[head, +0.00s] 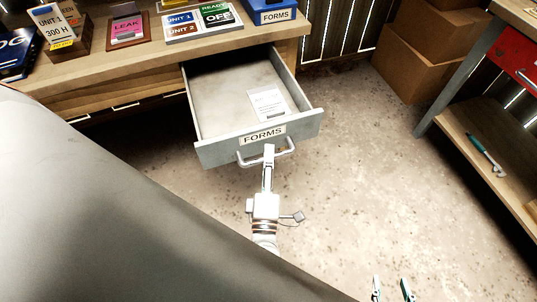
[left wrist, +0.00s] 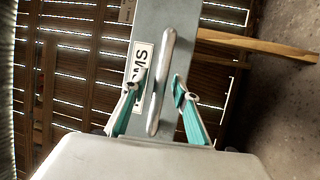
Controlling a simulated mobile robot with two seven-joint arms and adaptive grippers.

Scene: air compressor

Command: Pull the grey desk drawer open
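The grey desk drawer (head: 240,98) stands pulled out from under the wooden desk, its inside showing. Its front carries a FORMS label (head: 263,135) and a pale bar handle (head: 285,152). My left gripper (head: 268,150) is at the handle. In the left wrist view, the handle (left wrist: 161,82) lies between the two fingertips (left wrist: 163,86). The fingers are partly spread, with a gap visible beside the bar, so they do not look clamped on it. My right gripper (head: 391,288) is open and empty at the bottom edge of the head view.
A white card (head: 267,104) lies in the drawer. Signs and a blue FORMS tray (head: 272,12) stand on the desk (head: 120,72). Cardboard boxes (head: 420,70) are at the back right, and a bench with a lower shelf (head: 475,135) is at the right. The floor before the drawer is clear.

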